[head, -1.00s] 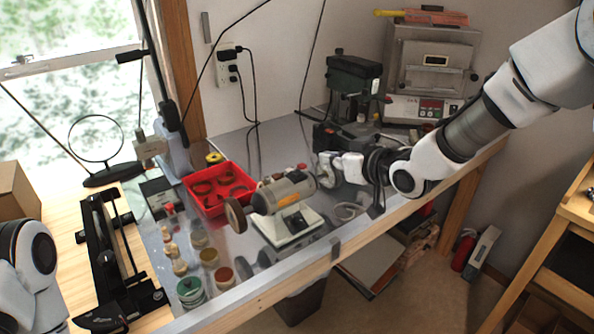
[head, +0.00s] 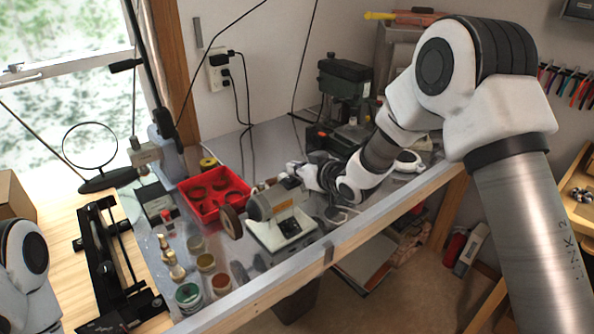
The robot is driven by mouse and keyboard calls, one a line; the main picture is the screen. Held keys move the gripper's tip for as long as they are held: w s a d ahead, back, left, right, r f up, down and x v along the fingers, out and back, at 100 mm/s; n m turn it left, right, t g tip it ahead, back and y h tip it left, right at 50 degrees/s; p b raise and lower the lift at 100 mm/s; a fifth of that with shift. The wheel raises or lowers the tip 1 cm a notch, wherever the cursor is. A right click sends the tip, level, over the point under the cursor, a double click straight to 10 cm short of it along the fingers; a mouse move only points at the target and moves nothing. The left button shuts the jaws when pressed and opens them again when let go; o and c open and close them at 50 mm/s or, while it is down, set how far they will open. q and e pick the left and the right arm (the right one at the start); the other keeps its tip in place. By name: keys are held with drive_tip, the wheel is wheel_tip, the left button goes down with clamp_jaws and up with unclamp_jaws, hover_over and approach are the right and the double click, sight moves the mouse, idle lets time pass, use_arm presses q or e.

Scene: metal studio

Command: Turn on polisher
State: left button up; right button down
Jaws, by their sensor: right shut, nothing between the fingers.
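The polisher (head: 272,207) is a grey bench motor on a pale base, standing on the metal worktop. A brown round wheel (head: 231,222) sits on its left end. A dark switch patch shows on the front of its base (head: 287,228). My right gripper (head: 291,173) is at the upper right end of the polisher, behind its top, with fingers shut and nothing held. I cannot tell whether it touches the housing. My left arm shows at the lower left edge, but its gripper is out of view.
A red tray (head: 217,190) with dark rings stands left of the polisher. Several small jars (head: 189,296) line the front left. A green drill press (head: 345,78) stands behind. A black-framed tool (head: 112,262) lies at left. A magnifier ring (head: 90,146) stands behind it.

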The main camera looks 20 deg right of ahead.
drive_tip(key=shift+s+d+f, duration=0.1)
drive_tip(key=shift+s+f, duration=0.05)
drive_tip(key=shift+f, duration=0.45)
drive_tip(key=shift+s+d+f, duration=0.1)
drive_tip(key=shift+f, duration=0.45)
drive_tip(key=shift+a, duration=0.1)
